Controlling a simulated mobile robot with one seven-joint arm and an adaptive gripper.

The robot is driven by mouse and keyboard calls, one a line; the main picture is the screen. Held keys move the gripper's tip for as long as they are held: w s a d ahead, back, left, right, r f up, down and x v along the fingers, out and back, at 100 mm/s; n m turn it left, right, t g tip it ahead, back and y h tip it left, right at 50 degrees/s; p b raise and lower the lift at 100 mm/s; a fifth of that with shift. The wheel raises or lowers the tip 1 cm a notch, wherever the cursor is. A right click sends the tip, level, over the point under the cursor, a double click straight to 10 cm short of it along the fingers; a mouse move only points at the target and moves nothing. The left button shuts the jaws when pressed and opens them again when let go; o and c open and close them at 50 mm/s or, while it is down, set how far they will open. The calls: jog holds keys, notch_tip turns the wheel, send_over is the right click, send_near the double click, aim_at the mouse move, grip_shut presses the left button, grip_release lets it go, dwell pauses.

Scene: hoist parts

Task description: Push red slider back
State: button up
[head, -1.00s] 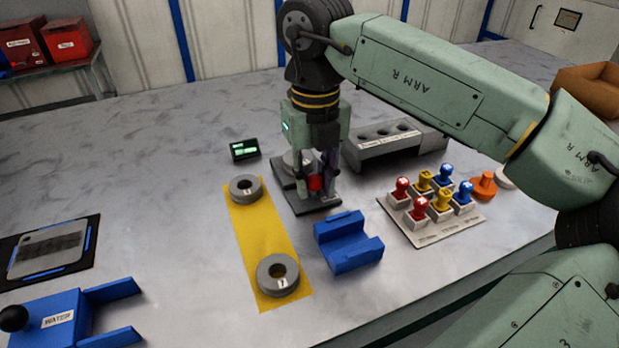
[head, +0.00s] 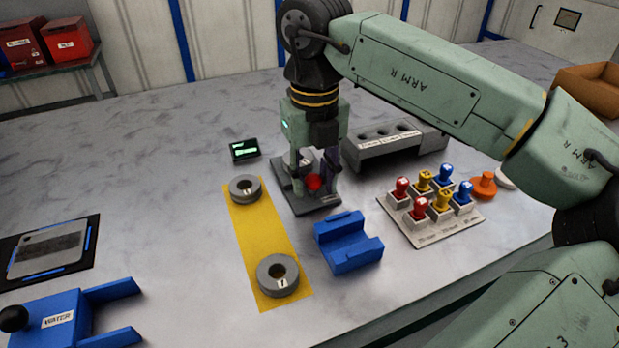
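The red slider (head: 313,182) is a small round red knob on a dark grey plate (head: 306,205) in the middle of the table. My gripper (head: 313,178) points down over this plate. Its fingers are spread apart, with the red knob showing between them and a gap around it. I cannot tell whether either finger touches the knob. A round grey part on the plate behind the knob is mostly hidden by my gripper.
A blue cradle (head: 348,242) stands just in front of the plate. A yellow strip (head: 258,238) with two grey rings lies to the left, a small display (head: 244,149) behind it. A grey block with holes (head: 395,147) and a tray of coloured stamps (head: 430,222) stand to the right.

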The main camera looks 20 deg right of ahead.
jog(key=shift+o, duration=0.5)
jog(key=shift+r+p, duration=2.45)
jog(key=shift+r, duration=1.05)
